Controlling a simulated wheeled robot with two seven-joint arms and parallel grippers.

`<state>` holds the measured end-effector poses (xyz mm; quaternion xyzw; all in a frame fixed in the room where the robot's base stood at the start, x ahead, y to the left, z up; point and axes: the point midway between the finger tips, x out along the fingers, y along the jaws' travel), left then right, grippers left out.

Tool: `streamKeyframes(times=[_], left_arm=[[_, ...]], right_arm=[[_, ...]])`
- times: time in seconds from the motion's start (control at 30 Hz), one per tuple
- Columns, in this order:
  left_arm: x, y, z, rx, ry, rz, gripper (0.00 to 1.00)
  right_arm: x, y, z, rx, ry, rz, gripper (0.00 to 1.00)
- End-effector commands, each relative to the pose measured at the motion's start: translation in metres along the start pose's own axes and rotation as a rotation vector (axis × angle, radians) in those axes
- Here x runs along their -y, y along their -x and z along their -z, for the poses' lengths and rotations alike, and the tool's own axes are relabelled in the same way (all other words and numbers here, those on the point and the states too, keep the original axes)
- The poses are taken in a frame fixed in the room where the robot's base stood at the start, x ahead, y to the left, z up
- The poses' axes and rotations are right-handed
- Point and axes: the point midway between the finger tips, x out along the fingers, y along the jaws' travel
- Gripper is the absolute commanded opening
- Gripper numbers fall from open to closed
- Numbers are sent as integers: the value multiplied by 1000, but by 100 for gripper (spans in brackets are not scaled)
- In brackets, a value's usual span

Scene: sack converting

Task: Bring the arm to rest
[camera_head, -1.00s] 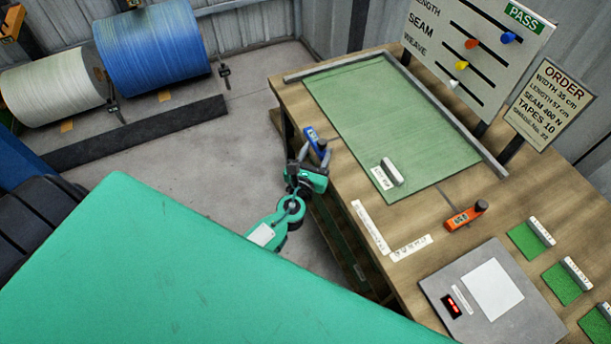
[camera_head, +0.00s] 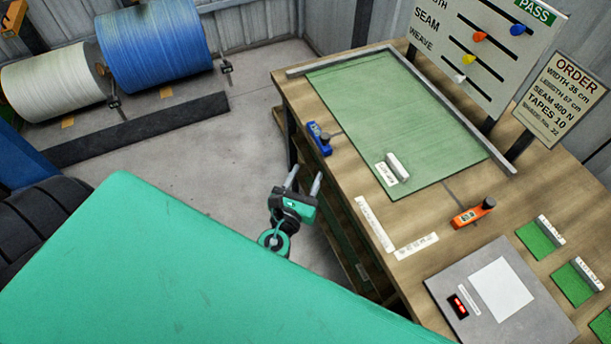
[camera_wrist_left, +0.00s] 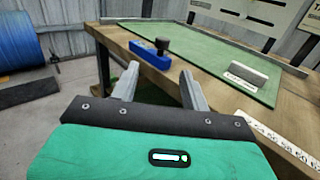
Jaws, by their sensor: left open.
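My left gripper (camera_head: 303,183) is in the open space beside the left edge of the wooden table (camera_head: 410,213). Its two fingers are apart with nothing between them. In the left wrist view the fingers of my left gripper (camera_wrist_left: 158,88) point toward the table's side edge. A blue tool with a dark knob (camera_head: 319,139) stands on that edge of the table, apart from the gripper; it also shows in the left wrist view (camera_wrist_left: 150,55). My right gripper does not show.
A green mat (camera_head: 385,115) bears a pale labelled block (camera_head: 398,167). An orange tool (camera_head: 470,214), a grey plate (camera_head: 450,277) and green swatches (camera_head: 537,240) lie on the table. A slider board (camera_head: 465,50) and an order sign (camera_head: 560,95) stand behind. Blue (camera_head: 155,45) and white (camera_head: 50,85) rolls stand at left.

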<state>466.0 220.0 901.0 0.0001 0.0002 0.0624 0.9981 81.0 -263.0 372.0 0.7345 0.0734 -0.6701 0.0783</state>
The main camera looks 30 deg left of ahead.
Motion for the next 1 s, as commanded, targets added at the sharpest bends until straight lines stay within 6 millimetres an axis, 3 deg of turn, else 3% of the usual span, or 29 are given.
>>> streamKeyframes(times=[0.3,0.37,0.43,0.57,0.67,0.8,0.87,1.0], left_arm=[[0,0,4,-8,10,0,46],[-1,0,16,-34,39,-1,46],[-2,0,42,-90,112,-5,46],[-8,9,124,-270,360,-53,46],[-15,29,199,-430,608,-143,46],[-28,73,296,-619,961,-348,46],[-35,98,335,-683,1112,-466,46],[-50,167,414,-769,1458,-807,46]], right_arm=[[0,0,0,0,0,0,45],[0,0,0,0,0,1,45],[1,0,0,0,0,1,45],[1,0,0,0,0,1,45],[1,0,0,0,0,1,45],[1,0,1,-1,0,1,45],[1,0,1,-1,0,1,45],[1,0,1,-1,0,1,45]])
